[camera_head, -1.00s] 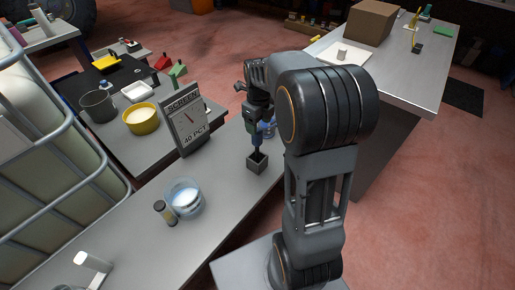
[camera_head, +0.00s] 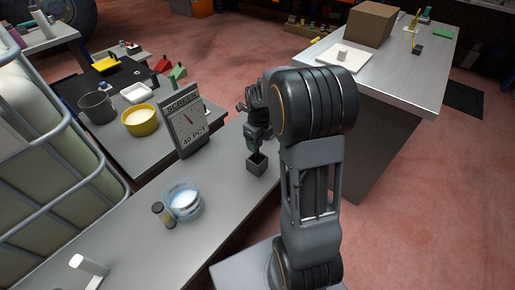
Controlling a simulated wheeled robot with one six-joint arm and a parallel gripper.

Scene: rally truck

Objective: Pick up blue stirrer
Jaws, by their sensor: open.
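A small square grey holder (camera_head: 257,166) stands on the near grey bench. My gripper (camera_head: 252,150) is directly above it, pointing down, with its fingers close to the holder's opening. The jaws are open, though the fingertips are small and dark here. I cannot make out the blue stirrer clearly now; my gripper and arm cover the space above and behind the holder.
A "SCREEN 40 PCT" sign (camera_head: 184,125) stands left of the holder. A clear beaker with white contents (camera_head: 184,201) and a small dark-lidded jar (camera_head: 163,214) are nearer. A yellow bowl (camera_head: 140,121) is on the lower left table. Bare benchtop lies between beaker and holder.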

